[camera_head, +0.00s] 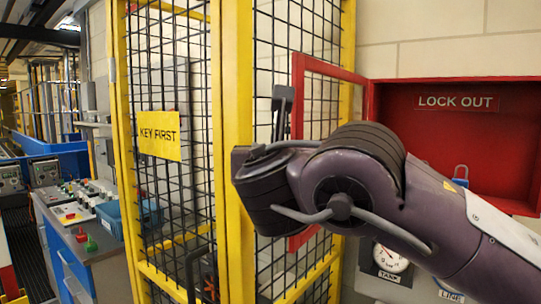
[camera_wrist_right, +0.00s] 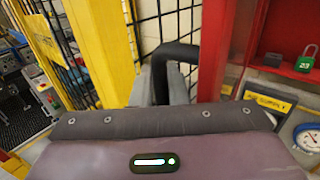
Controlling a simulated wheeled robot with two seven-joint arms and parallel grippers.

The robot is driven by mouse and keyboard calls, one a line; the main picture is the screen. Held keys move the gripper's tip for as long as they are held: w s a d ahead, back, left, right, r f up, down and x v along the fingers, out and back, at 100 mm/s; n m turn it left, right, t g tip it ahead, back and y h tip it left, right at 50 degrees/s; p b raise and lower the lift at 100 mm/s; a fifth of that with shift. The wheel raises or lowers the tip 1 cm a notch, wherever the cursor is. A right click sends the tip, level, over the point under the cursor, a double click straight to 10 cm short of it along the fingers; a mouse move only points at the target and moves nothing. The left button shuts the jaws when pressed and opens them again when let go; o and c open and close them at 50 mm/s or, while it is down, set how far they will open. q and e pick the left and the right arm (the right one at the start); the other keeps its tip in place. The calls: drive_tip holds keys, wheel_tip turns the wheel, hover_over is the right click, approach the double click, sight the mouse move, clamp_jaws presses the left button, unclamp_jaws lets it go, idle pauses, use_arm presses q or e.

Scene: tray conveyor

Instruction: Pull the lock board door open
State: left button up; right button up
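The lock board is a red cabinet (camera_head: 440,140) marked LOCK OUT on the wall at right in the head view. Its red-framed door (camera_head: 298,75) stands open, swung out to the left, with the yellow cage showing through its window. My right arm crosses in front of the door and hides much of it. In the right wrist view the door's red edge (camera_wrist_right: 213,55) is upright, with a black loop handle (camera_wrist_right: 180,50) on it. My right gripper (camera_wrist_right: 168,85) has its grey fingers at the handle and appears shut on it; the palm partly hides the contact. My left gripper is out of view.
A yellow mesh cage (camera_head: 236,150) with a KEY FIRST sign (camera_head: 160,135) stands close to the door's left. A green padlock (camera_wrist_right: 306,60) shows inside the cabinet.

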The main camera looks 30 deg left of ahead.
drive_tip(key=b+v, duration=0.2)
drive_tip(key=v, duration=0.5)
drive_tip(key=shift+s+d, duration=0.2)
drive_tip(key=shift+s, duration=0.15)
drive_tip(key=shift+f, duration=0.1)
